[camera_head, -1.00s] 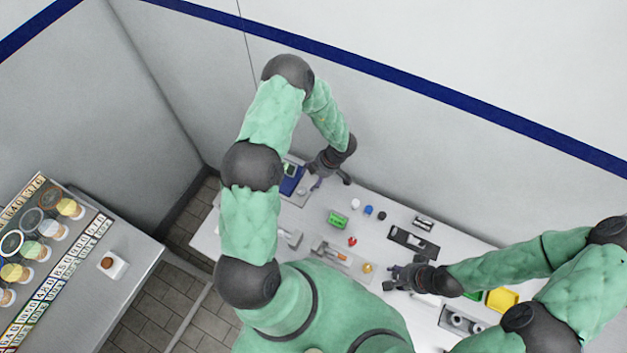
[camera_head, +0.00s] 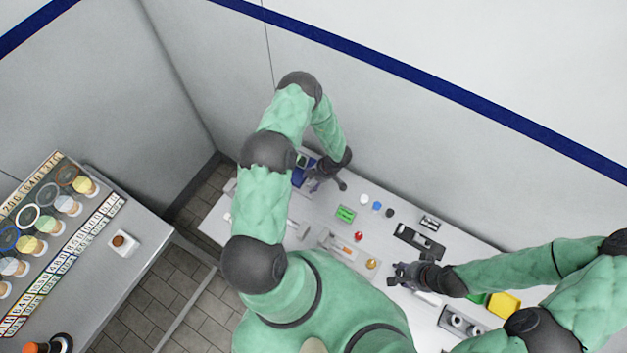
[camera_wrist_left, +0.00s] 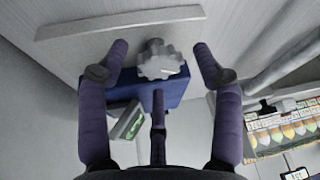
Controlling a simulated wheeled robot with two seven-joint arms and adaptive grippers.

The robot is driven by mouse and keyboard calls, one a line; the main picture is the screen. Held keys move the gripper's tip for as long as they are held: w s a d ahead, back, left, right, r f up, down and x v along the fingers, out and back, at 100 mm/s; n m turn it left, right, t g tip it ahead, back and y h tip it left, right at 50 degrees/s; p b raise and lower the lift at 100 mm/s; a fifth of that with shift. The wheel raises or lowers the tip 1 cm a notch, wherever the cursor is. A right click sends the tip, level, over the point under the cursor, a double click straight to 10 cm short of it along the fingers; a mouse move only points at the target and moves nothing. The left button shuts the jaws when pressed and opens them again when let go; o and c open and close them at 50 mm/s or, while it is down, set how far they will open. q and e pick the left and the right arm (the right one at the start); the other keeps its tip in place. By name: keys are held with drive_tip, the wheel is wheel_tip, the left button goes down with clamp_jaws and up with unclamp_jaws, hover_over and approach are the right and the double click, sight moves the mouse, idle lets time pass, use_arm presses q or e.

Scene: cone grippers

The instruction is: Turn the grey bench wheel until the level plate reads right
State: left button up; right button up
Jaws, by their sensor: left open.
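The grey bench wheel (camera_wrist_left: 160,60), with a scalloped rim, shows in the left wrist view in front of a blue housing (camera_wrist_left: 172,92). A small panel with a green display (camera_wrist_left: 130,122) sits beside the housing; I cannot read it. My left gripper (camera_wrist_left: 160,75) is open, its fingers spread on either side of the wheel, with no clear contact. In the head view my left gripper (camera_head: 328,180) is at the far left part of the bench, beside the blue housing (camera_head: 299,178), and the wheel is hidden there. My right gripper (camera_head: 396,274) is over the bench's middle; its opening is too small to judge.
A wall stands close behind. A separate table (camera_head: 150,225) with coloured jars is at the left.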

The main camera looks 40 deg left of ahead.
use_arm(q)
drive_tip(key=shift+c, duration=0.3)
drive_tip(key=c, duration=1)
drive_tip(key=shift+s+m, duration=0.1)
drive_tip(key=shift+m, duration=0.2)
drive_tip(key=shift+c, duration=0.2)
drive_tip(key=m+t+b, duration=0.1)
drive_tip(key=m, duration=0.2)
drive_tip(key=shift+s+m+y+b, duration=0.15)
drive_tip(key=shift+m+y+b, duration=0.15)
drive_tip(key=shift+y+b, duration=0.1)
drive_tip(key=m+t+b, duration=0.1)
drive_tip(key=m, duration=0.2)
drive_tip(key=shift+s+m+t, duration=0.1)
drive_tip(key=shift+m+t, duration=0.2)
drive_tip(key=shift+t, duration=0.1)
drive_tip(key=m+b, duration=0.1)
drive_tip(key=m, duration=0.1)
drive_tip(key=m+t+b, duration=0.1)
drive_tip(key=m, duration=0.1)
drive_tip(key=shift+s+a+t, duration=0.1)
drive_tip(key=shift+t, duration=0.2)
drive_tip(key=shift+m+t+h, duration=0.3)
drive_tip(key=shift+m, duration=0.5)
drive_tip(key=shift+r+b, duration=0.1)
drive_tip(key=shift+b, duration=0.2)
